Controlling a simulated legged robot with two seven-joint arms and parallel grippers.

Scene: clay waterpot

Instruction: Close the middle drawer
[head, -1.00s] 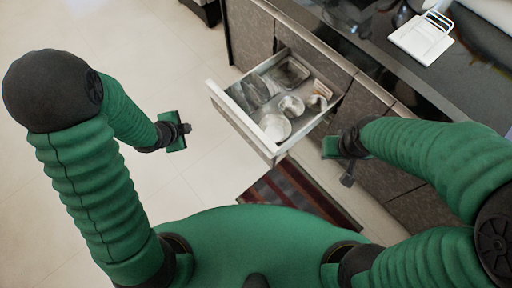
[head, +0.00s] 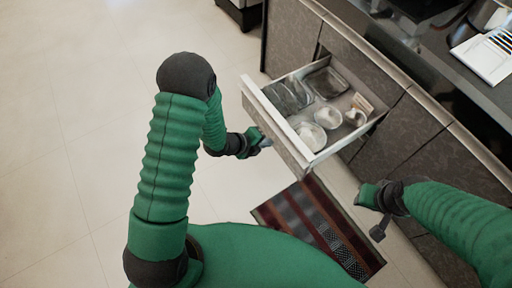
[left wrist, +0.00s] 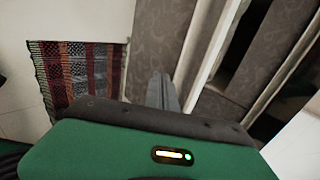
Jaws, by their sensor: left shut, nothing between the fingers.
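The middle drawer (head: 277,128) stands pulled out from the cabinet in the head view, with a white front edge and dishes inside. It holds white bowls (head: 327,117) and a clear glass dish (head: 327,82). My left gripper (head: 264,142) is shut and empty, just in front of the drawer's front face; I cannot tell if it touches. In the left wrist view its fingers (left wrist: 163,92) point toward grey patterned panels. My right gripper (head: 370,208) is at the right, below the drawer's near side and beside the cabinet; its fingertips are not clear.
A striped rug (head: 318,228) lies on the floor below the drawer, and it also shows in the left wrist view (left wrist: 80,72). The dark counter (head: 440,75) above the cabinet carries a white rack (head: 485,57). The tiled floor at left is clear.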

